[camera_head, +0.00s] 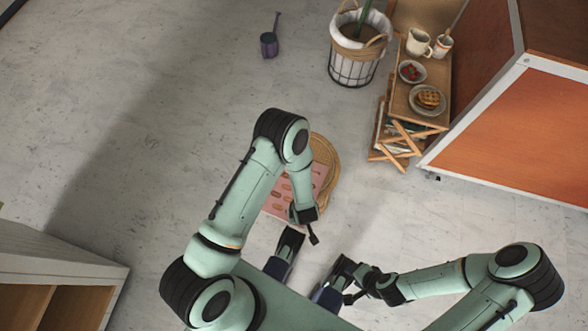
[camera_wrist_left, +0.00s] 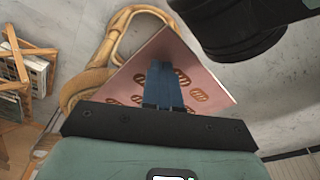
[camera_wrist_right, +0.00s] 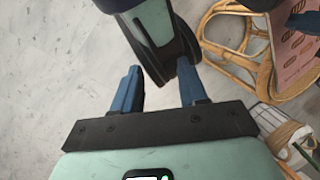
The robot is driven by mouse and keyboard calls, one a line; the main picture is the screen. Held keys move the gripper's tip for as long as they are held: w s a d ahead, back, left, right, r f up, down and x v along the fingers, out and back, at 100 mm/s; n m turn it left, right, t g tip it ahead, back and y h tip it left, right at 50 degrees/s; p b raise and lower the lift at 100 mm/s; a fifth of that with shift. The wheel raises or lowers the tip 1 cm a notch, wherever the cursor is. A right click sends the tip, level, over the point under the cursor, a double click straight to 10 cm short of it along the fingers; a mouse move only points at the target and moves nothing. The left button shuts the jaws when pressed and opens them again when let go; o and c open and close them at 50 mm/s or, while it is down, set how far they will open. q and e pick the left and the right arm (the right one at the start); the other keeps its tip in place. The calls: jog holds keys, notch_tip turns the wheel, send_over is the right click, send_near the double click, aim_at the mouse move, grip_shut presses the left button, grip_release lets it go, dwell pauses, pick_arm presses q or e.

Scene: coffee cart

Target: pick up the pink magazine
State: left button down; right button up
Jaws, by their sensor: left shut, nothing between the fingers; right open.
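The pink magazine (camera_head: 279,206), with brown oval prints, lies on a round rattan stool (camera_head: 329,163), its near part reaching past the rim. My left arm hides part of it in the head view. In the left wrist view the magazine (camera_wrist_left: 203,82) spreads behind my left gripper (camera_wrist_left: 163,68), whose blue fingers are together and empty. Whether they touch it I cannot tell. The magazine (camera_wrist_right: 293,52) also shows at the right edge of the right wrist view.
A wooden stand (camera_head: 427,113) with mugs and plates stands at upper right, beside an orange-panelled cart (camera_head: 515,135). A basket planter (camera_head: 350,69) is at the top. A cabinet (camera_head: 60,260) is at lower left. Left floor is clear.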

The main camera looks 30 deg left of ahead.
aim_at(279, 200)
pick_arm(q)
jog(key=w+a, duration=0.3)
jog(key=w, duration=0.1)
jog(key=w+a, duration=0.3)
jog(key=shift+w+a, duration=0.35)
jog(key=shift+a, duration=0.05)
jog(key=shift+w+a+f, duration=0.15)
jog(key=shift+f, duration=0.1)
jog(key=shift+f+b, duration=0.5)
pick_arm(e)
jog(key=shift+w+d+f+t, duration=0.3)
jog(key=shift+w+d+f, duration=0.15)
jog(key=shift+w+f, duration=0.3)
pick_arm(q)
jog(key=shift+f, duration=0.1)
jog(key=shift+s, duration=0.2)
